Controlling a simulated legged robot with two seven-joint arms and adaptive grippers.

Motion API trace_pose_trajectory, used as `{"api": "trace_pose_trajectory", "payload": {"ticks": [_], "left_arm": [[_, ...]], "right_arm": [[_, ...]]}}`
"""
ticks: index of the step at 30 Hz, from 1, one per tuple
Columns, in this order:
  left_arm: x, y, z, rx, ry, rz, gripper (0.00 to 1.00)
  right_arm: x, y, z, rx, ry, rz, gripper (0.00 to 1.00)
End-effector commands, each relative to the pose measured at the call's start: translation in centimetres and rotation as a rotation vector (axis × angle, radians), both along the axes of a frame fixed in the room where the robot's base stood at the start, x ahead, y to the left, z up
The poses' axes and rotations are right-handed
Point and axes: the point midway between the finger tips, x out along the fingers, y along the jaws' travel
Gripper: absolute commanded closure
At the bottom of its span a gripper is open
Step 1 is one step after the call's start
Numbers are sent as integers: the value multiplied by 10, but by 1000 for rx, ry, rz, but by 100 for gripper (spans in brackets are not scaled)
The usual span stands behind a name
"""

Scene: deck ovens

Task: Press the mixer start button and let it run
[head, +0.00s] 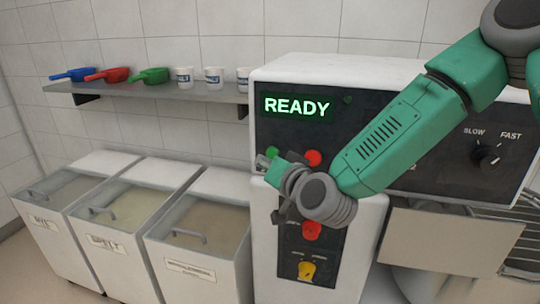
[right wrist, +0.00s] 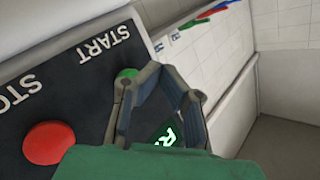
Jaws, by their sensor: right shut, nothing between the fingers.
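The mixer's control panel shows a lit green READY display (head: 297,106). The green start button (head: 272,152) is at the panel's left, beside the red stop button (head: 313,158). In the right wrist view the green button (right wrist: 127,73) sits under the word START, and the red button (right wrist: 50,143) is beside STOP. My right gripper (head: 263,163) is shut and empty. Its fingertips (right wrist: 140,78) are right at the green button and partly cover it; I cannot tell whether they touch or press it. My left gripper is out of view.
A speed knob (head: 487,155) marked SLOW and FAST is at the panel's right. White bins (head: 160,170) stand left, beneath a shelf (head: 150,92) with scoops and cups.

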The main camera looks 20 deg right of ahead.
Motion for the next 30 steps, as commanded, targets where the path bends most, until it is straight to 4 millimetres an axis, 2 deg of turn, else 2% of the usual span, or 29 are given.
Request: {"api": "trace_pose_trajectory", "payload": {"ticks": [9,22,30], "left_arm": [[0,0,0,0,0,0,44],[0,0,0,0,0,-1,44],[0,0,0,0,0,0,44]], "right_arm": [[0,-13,-2,13,2,-2,100],[0,-1,0,1,1,-1,100],[0,-8,-1,8,1,-2,100]]}}
